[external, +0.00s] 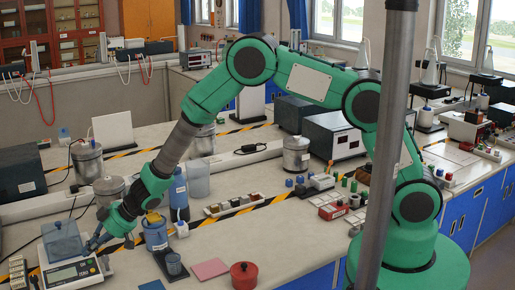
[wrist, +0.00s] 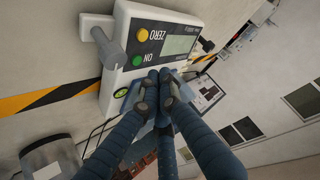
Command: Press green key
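A pale instrument with a grey display (wrist: 180,44) fills the upper middle of the wrist view. Its green key (wrist: 138,60) is round and labelled ON. A yellow key (wrist: 142,34) labelled ZERO sits above it in the picture. My gripper (wrist: 164,76) has its dark blue fingers drawn together, with nothing seen between them. The fingertips overlap the panel's lower edge, to the right of and below the green key; I cannot tell whether they touch the panel. In the external view my gripper (external: 94,242) is beside the instrument (external: 72,270) at the lower left.
A clear blue box (external: 62,240) sits on the instrument. Metal cans (external: 87,160) stand behind. A pink pad (external: 210,268) and red pot (external: 244,275) lie nearer my base.

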